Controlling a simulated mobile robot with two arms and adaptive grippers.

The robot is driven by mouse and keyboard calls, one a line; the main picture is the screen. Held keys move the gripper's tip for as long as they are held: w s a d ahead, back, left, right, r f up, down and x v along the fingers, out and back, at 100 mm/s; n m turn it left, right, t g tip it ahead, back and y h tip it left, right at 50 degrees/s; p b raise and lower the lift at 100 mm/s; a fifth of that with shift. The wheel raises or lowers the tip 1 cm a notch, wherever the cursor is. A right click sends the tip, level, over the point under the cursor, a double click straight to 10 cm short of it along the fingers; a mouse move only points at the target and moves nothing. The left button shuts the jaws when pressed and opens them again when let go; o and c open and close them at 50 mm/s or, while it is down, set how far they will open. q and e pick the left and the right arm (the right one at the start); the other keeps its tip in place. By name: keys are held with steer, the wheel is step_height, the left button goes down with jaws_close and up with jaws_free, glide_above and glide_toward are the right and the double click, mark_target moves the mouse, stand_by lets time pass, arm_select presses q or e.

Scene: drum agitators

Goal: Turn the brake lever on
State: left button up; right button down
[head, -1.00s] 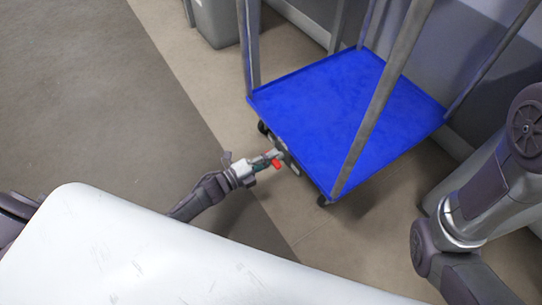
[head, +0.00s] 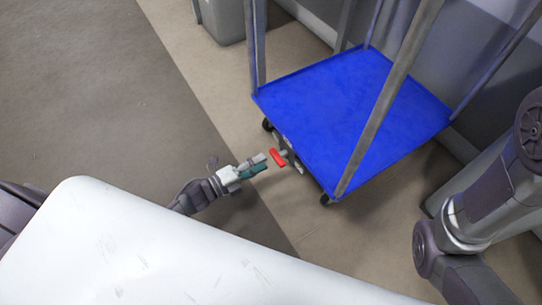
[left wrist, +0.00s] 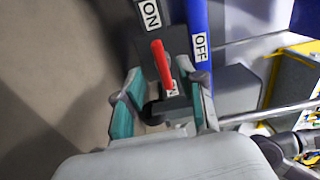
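The red brake lever (head: 277,157) sticks out from the near-left edge of the blue cart (head: 350,110). In the left wrist view the lever (left wrist: 161,64) rises from a dark bracket, tilted up and slightly left. An ON label (left wrist: 150,14) is above it, an OFF label (left wrist: 201,47) to its right, and another label is partly seen by its base. My left gripper (head: 262,164) is just short of the lever, with a small gap. In the left wrist view its teal-and-grey fingers (left wrist: 160,85) are apart with nothing held. My right gripper is not in view.
The cart has grey upright posts (head: 385,100) and small black wheels (head: 325,199). A wall is beyond the cart. The floor left of the cart is clear.

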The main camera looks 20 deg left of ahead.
arm_select(q)
steer(key=v, duration=0.6)
stand_by(0.3)
